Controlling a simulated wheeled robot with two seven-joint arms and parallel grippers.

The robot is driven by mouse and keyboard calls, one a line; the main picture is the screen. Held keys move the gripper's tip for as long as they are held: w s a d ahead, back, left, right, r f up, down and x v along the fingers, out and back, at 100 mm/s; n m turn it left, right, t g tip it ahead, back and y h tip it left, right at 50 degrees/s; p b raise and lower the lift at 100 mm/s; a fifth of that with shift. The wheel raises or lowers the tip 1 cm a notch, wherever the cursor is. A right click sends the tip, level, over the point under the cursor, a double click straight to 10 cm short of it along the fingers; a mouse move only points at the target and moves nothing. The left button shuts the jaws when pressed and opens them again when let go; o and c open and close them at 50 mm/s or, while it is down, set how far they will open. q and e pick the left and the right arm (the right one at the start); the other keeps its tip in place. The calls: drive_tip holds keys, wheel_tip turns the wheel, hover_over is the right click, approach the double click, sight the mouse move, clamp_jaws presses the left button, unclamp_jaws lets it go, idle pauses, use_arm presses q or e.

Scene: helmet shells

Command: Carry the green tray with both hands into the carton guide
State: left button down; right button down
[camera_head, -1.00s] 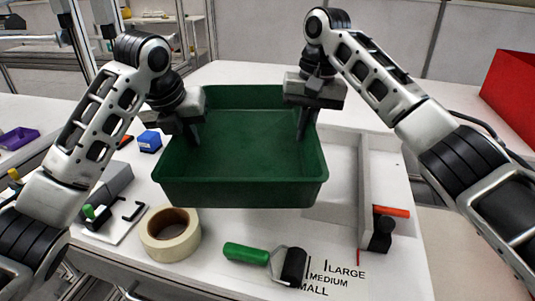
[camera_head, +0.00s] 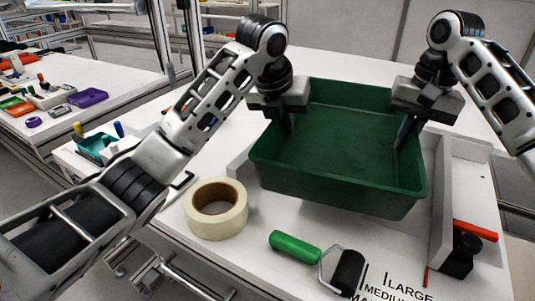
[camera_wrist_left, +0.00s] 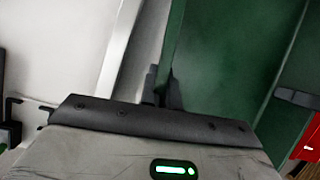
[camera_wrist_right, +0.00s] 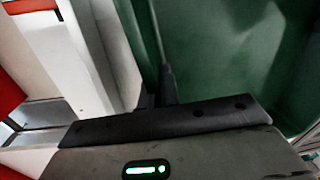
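The green tray (camera_head: 335,190) is level and empty, in the middle of the head view. My left gripper (camera_head: 290,122) is shut on its left wall, and my right gripper (camera_head: 405,132) on its right wall. The carton guide's pale right wall (camera_head: 441,190) stands close beside the tray's right side. Its left wall (camera_head: 240,165) shows just left of the tray. The tray is between these walls in the picture; its underside is hidden, so I cannot tell if it touches the table. Both wrist views show a tray wall at the fingers, with a pale guide wall alongside.
A tape roll (camera_head: 215,208) and a green-handled roller (camera_head: 295,246) lie in front of the tray. A red-and-black tool (camera_head: 470,240) is at the guide's right wall. A printed size label (camera_head: 395,283) lies at the front. Another table (camera_head: 75,90) stands at left.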

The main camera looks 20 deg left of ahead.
use_arm(q)
drive_tip(key=shift+a+f, duration=0.15)
use_arm(e)
drive_tip(key=shift+d+f, duration=0.15)
drive_tip(key=shift+d, duration=0.05)
